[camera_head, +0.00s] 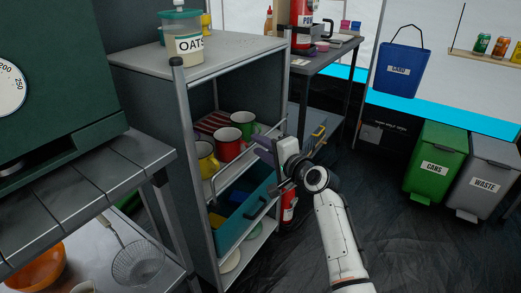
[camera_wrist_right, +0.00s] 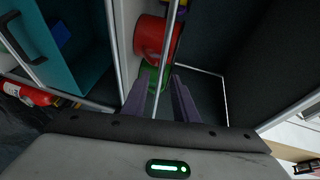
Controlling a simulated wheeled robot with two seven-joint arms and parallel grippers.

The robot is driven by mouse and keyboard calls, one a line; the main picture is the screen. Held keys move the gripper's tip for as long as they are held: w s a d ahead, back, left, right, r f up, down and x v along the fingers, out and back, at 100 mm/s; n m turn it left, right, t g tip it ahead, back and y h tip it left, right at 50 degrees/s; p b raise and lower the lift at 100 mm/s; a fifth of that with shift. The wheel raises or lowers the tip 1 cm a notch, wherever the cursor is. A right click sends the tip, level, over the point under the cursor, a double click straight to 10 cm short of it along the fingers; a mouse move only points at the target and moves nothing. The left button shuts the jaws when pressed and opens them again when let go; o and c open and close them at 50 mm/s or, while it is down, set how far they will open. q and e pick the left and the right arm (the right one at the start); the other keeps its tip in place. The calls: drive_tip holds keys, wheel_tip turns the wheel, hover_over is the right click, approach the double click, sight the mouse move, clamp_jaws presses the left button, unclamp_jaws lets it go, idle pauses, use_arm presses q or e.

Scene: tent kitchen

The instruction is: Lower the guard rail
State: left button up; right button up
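The guard rail (camera_head: 232,161) is a thin pale metal bar across the front of the shelf unit's mug compartment. It runs in front of the mugs, above the teal drawer. In the right wrist view the bar (camera_wrist_right: 173,38) passes between my fingers. My right gripper (camera_head: 262,147) is at the rail's right part. Its two dark purple fingers (camera_wrist_right: 159,80) stand apart on either side of the bar, with gaps visible; I cannot tell whether either finger touches it. My left gripper is not in view.
Red (camera_head: 228,144), yellow (camera_head: 207,162) and green mugs (camera_head: 243,122) stand behind the rail. A teal drawer (camera_head: 243,208) with a dark handle is below. A steel counter (camera_head: 85,195) is at left. An oats jar (camera_head: 183,42) stands on top. Dark floor is open at right.

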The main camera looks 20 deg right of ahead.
clamp_jaws()
drive_tip(key=shift+f, duration=0.15)
idle(1.4)
